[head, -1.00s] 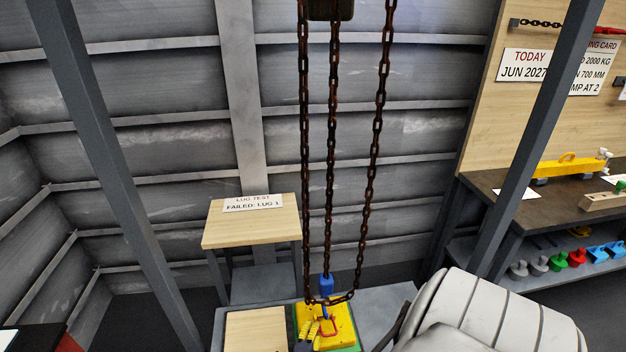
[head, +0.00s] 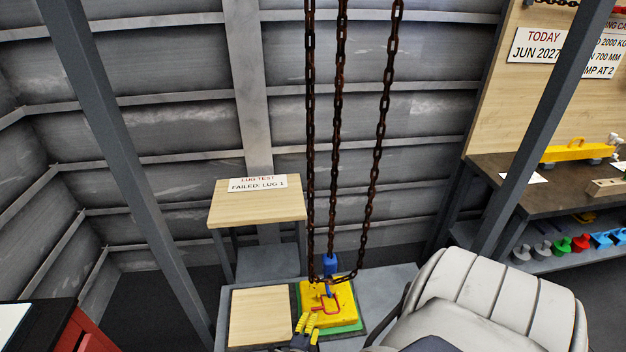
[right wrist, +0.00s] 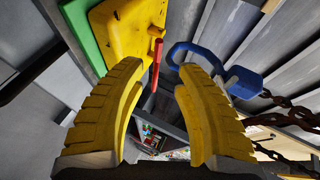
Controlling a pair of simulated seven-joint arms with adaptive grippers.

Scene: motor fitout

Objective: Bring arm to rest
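A yellow block (head: 343,312) with a red bent handle (head: 328,306) sits on a green plate (head: 350,327) on the grey bench. A blue hook (head: 330,264) hangs on the rusty chains (head: 338,130) just above the block. My right gripper (head: 308,322), with yellow fingers, is at the block's near left corner. In the right wrist view its fingers (right wrist: 155,75) stand apart with nothing between them. There the yellow block (right wrist: 125,30), red handle (right wrist: 157,62) and blue hook (right wrist: 215,62) lie beyond the fingertips, apart from them. My left gripper is out of view.
A wooden board (head: 258,316) lies left of the block. A small table (head: 255,208) with a "FAILED: LUG 1" sign stands behind. A dark workbench (head: 500,178) is at right. Grey posts (head: 120,170) and the hanging chains flank the space.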

